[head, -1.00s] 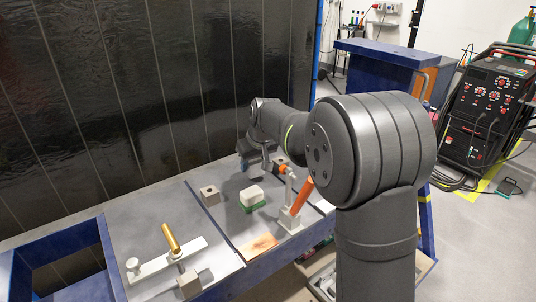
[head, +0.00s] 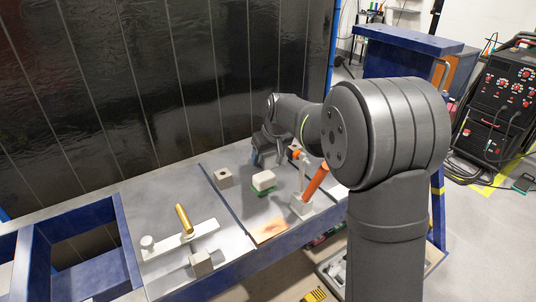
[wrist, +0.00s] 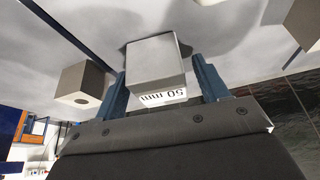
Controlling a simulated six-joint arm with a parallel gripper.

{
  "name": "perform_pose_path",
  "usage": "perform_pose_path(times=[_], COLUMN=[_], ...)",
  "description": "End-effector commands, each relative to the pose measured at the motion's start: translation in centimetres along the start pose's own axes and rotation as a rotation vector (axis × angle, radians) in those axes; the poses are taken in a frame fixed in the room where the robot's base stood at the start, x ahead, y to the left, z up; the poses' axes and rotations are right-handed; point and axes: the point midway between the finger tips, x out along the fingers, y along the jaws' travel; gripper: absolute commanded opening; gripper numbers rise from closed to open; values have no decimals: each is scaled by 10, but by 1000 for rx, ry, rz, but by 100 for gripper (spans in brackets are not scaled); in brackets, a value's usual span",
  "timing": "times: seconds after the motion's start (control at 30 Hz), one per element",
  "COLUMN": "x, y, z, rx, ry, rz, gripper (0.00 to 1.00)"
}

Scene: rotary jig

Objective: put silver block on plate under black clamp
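The silver block (wrist: 155,65) stands on the grey surface in the wrist view, between the two blue fingers of my gripper (wrist: 160,85). A narrow gap shows beside the right finger; contact on the left side is unclear. In the head view my gripper (head: 264,156) is low over the far side of the middle plate (head: 240,205), and the silver block is hidden there. A clamp with an orange handle (head: 315,181) and pale base stands to the right on that plate. I cannot make out a black clamp.
A grey-brown block with a hole (head: 223,178) and a white block on a green base (head: 263,181) stand near my gripper. A pale bar (head: 180,239) with a gold cylinder (head: 184,218) and another block (head: 201,263) are on the left plate. A dark wall stands behind.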

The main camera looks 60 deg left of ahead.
Motion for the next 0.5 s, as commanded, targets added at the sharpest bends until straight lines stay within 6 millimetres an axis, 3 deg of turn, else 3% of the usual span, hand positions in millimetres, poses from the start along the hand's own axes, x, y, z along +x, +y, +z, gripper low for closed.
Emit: perform_pose_path(times=[0.27,0.5], x=[-14,-67], y=[0,7], z=[-1,-1], rx=[0,0], ry=[3,6], rz=[1,2], gripper=[67,67])
